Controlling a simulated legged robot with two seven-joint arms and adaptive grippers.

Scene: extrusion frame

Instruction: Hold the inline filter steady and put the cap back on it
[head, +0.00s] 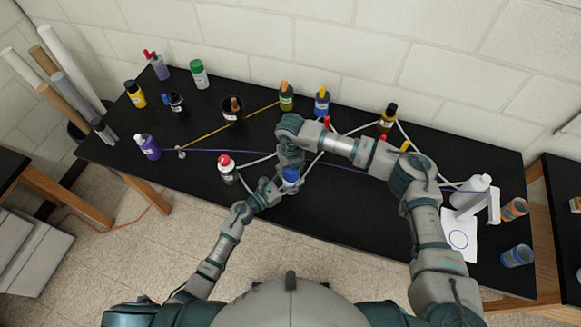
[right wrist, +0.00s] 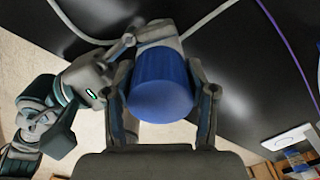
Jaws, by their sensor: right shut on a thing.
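The blue cap (head: 291,175) is between the fingers of my right gripper (head: 290,164), which is shut on it. In the right wrist view the cap (right wrist: 160,90) fills the space between both fingers. Behind it is the grey body of the inline filter (right wrist: 155,35), with a pale hose running off to either side. Whether the cap is seated on the filter or only close to it is hidden. My left gripper (head: 270,189) is beside the filter and cap, to the left. In the right wrist view its fingers (right wrist: 118,55) reach the filter's side; their grip is unclear.
A red-capped white bottle (head: 227,168) stands just left of my left gripper. Pale hoses and a purple cord (head: 340,164) cross the black table.

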